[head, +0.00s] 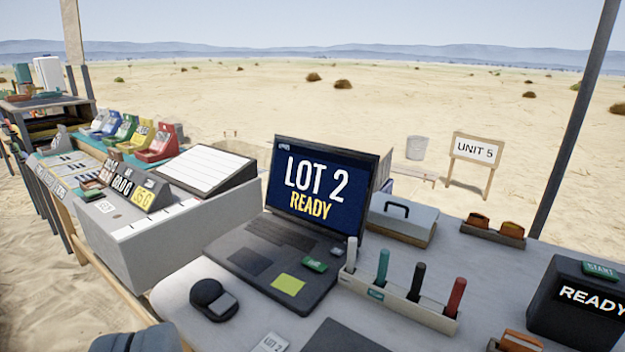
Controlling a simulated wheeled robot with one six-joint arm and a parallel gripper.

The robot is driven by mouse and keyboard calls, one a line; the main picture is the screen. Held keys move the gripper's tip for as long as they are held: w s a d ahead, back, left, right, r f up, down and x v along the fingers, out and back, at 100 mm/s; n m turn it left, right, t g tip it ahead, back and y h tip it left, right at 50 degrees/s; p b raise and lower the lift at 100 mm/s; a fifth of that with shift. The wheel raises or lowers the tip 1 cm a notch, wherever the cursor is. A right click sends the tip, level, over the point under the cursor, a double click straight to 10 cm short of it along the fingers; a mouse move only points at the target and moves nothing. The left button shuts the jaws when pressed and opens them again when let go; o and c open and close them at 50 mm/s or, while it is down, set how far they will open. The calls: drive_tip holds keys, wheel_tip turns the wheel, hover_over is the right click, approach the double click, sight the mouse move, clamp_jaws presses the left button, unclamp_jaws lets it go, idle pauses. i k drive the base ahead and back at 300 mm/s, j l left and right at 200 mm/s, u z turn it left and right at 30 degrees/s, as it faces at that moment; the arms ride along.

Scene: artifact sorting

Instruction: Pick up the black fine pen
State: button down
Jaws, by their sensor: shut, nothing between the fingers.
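A black pen (416,282) stands upright in a beige pen holder (400,307) on the grey table, right of the laptop. It is between a teal pen (382,266) on its left and a red pen (455,297) on its right. A pale grey pen (351,254) stands at the holder's left end. The black pen's lower end is hidden in the holder, and its tip width cannot be told. My gripper is not in view.
An open laptop (257,243) reading "LOT 2 READY" stands left of the holder. A black "READY" box (575,309) stands to the right. A grey case (403,215) and orange items in trays (492,231) lie behind. A dark rounded shape is cut off at the bottom left.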

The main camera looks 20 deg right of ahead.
sight(421, 267)
drive_tip(key=k+l+z, duration=0.1)
drive_tip(key=k, duration=0.4)
drive_tip(key=k+l+z, duration=0.1)
drive_tip(key=k, duration=0.35)
drive_tip(key=k+l+z, duration=0.1)
drive_tip(key=k, duration=0.4)
drive_tip(key=i+z, duration=0.3)
drive_tip(key=i, duration=1.3)
